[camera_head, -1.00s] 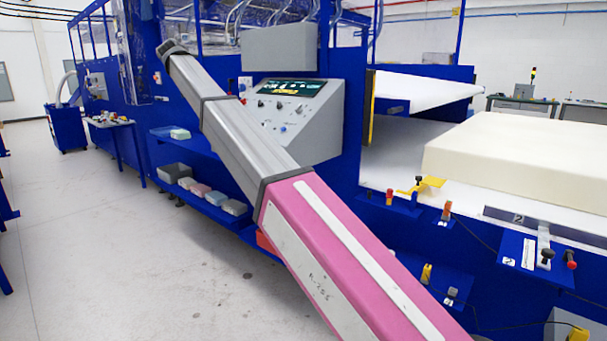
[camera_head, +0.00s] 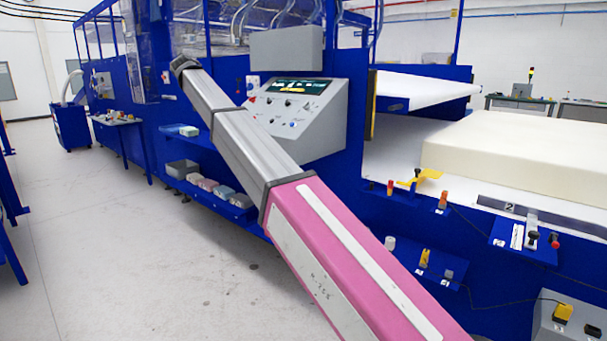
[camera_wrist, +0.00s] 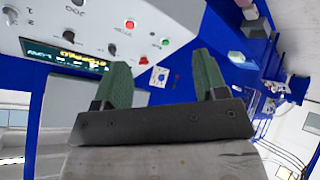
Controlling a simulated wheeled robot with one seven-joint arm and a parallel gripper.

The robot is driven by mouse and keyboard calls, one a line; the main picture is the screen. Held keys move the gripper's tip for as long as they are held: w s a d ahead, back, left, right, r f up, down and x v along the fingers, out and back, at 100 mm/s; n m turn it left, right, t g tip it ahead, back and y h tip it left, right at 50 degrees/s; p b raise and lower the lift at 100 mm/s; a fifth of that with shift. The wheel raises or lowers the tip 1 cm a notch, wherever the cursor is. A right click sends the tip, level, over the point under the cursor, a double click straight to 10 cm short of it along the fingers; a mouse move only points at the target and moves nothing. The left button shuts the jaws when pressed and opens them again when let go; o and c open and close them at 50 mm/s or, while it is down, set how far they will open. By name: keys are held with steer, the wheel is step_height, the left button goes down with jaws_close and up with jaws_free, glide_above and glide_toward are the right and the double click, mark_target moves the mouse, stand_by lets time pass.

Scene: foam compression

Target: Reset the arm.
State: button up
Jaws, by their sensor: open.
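My gripper (camera_wrist: 160,88) shows in the wrist view with its two green fingers apart and nothing between them. In the head view my arm reaches from the lower right up toward the upper left, and its far end is at the upper left of the control panel. The fingers are not clear there. The grey control panel (camera_head: 325,122) has a lit display and several knobs and buttons. The panel also shows in the wrist view (camera_wrist: 150,25), beyond the fingers. I see no contact between the fingers and the panel.
A large cream foam block (camera_head: 520,150) lies on the white bed at the right. Blue shelves with small bins (camera_head: 182,169) stand below the panel. Button stations (camera_head: 527,238) line the machine's front edge. The grey floor (camera_head: 110,260) at the left is open.

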steer(key=s+d+f+g, duration=0.2)
steer(key=s+d+f, duration=0.1)
steer(key=d+f, duration=1.4)
steer(key=s+d+f+g, duration=0.25)
steer(key=d+f, duration=1.05)
steer(key=f, duration=0.7)
steer(key=s+d+f+m+g+y, duration=0.1)
steer(key=s+d+f+g, duration=0.1)
steer(key=s+d+f, duration=1)
steer(key=s+d+f+m+g+y, duration=0.1)
steer(key=s+d+f+g+y, duration=0.1)
steer(key=s+d+f, duration=1)
steer(key=s, duration=0.4)
steer(key=shift+s+f+m, duration=0.25)
steer(key=shift+s+m, duration=0.15)
